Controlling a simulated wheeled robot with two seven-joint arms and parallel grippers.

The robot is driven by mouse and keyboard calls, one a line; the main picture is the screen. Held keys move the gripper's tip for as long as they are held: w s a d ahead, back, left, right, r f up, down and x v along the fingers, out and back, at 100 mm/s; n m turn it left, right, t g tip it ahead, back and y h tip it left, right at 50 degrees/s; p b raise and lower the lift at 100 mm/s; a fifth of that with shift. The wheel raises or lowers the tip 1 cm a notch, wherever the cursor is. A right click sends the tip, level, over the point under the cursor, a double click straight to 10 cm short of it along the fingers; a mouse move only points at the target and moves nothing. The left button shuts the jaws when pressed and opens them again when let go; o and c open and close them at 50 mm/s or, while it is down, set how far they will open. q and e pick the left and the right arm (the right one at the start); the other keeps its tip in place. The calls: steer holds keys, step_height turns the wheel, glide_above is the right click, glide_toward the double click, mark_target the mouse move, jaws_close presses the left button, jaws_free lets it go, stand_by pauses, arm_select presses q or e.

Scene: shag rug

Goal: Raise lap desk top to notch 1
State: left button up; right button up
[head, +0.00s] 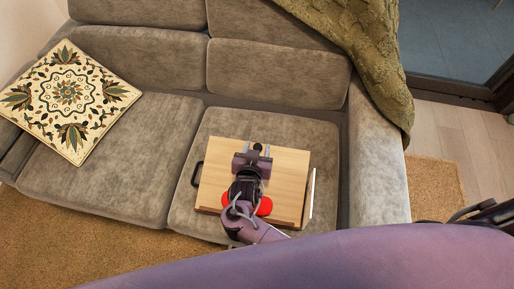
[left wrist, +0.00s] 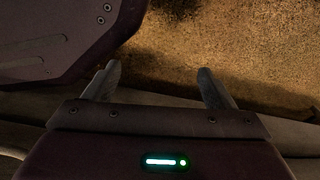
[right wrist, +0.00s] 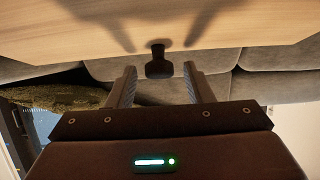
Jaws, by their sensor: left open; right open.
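The lap desk has a light wooden top (head: 290,175) and rests on the right seat cushion. A black loop handle (head: 197,174) is on its left side and a pale strip (head: 311,195) on its right. A small black tab (right wrist: 158,66) shows at the top's edge in the right wrist view. My right gripper (head: 258,150) is over the top near its far edge. Its fingers (right wrist: 160,72) are open on either side of the tab, apart from it. My left gripper (left wrist: 157,70) is open and empty above the rug, outside the head view.
A patterned pillow (head: 68,100) lies at left; a green throw (head: 365,40) drapes the back. The middle cushion is clear.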

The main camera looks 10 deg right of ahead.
steer(key=shift+w, duration=0.1)
jaws_close()
steer(key=shift+r+p, duration=0.2)
steer(key=shift+p, duration=0.2)
steer(key=shift+s+a+r+p, duration=0.15)
steer(key=shift+s+r+p, duration=0.3)
steer(key=shift+p, duration=0.1)
arm_select(q)
steer(key=s, duration=0.2)
steer(key=s+f, duration=0.1)
steer(key=shift+s+a+f, duration=0.1)
steer(key=shift+s+a, duration=0.2)
steer(key=shift+a, duration=0.05)
arm_select(e)
jaws_free()
